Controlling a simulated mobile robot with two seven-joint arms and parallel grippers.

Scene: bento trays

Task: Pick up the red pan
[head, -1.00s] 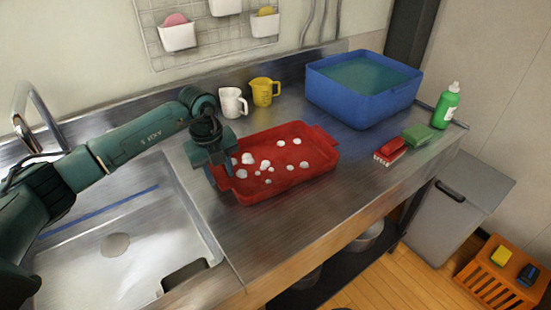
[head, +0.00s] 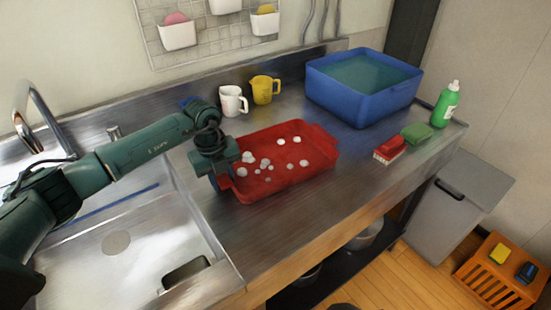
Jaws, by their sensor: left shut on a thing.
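The red pan (head: 311,172) is a shallow rectangular tray on the steel counter, with several white foam-like blobs inside. My left gripper (head: 217,180) is at the pan's left end and is shut on its rim or handle there; the fingertips are partly hidden by the gripper body. The pan looks level, and I cannot tell whether it is lifted off the counter. My right gripper is not in view.
A white mug (head: 232,101) and yellow mug (head: 264,89) stand behind the pan. A blue water-filled tub (head: 372,105), red brush (head: 389,151), green sponge (head: 417,132) and green bottle (head: 446,105) are to the right. The sink (head: 120,255) is at the left.

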